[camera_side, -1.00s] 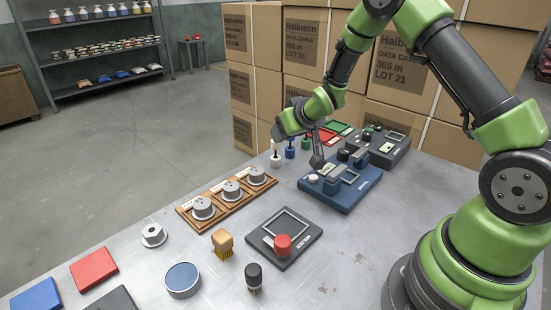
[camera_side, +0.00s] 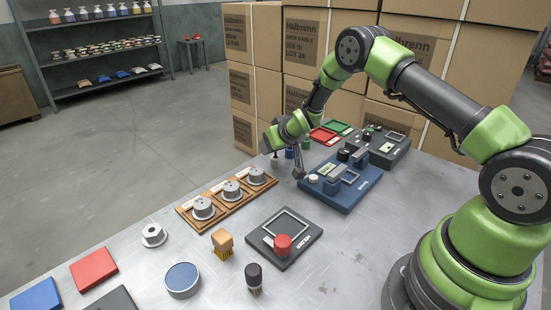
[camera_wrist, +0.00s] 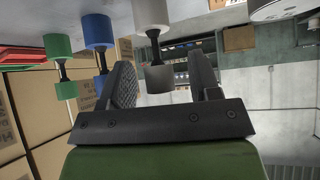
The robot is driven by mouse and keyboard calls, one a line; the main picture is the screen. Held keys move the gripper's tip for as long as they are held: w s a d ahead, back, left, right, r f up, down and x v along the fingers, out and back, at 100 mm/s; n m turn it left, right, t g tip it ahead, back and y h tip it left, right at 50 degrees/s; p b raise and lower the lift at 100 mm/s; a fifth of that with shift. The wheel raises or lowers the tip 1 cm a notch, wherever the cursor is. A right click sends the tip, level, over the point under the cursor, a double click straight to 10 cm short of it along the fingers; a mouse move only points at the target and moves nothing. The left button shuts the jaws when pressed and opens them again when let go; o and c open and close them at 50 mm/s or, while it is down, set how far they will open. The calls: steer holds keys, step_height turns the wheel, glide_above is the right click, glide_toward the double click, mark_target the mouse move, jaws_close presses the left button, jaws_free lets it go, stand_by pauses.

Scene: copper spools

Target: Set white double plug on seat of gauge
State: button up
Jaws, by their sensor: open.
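The white double plug (camera_wrist: 155,78) stands between the two open fingers of my gripper (camera_wrist: 161,72) in the wrist view, which appears upside down. No firm contact with either finger is visible. In the side view the plug (camera_side: 275,161) is partly hidden under my wrist at the back of the table. One finger (camera_side: 298,167) shows to its right. A blue instrument (camera_side: 349,194) with a white knob and a raised block stands right of the plugs. A dark grey instrument (camera_side: 397,154) stands behind it. I cannot tell which is the gauge.
Blue (camera_wrist: 94,31) and green (camera_wrist: 60,43) double plugs stand beside the white one, close to a finger. Red (camera_side: 323,134) and green trays lie behind. A wooden rack (camera_side: 214,214) with metal spools stands in front. Stacked cartons (camera_side: 255,75) border the back.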

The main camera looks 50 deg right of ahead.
steer(key=shift+c, duration=0.2)
jaws_close()
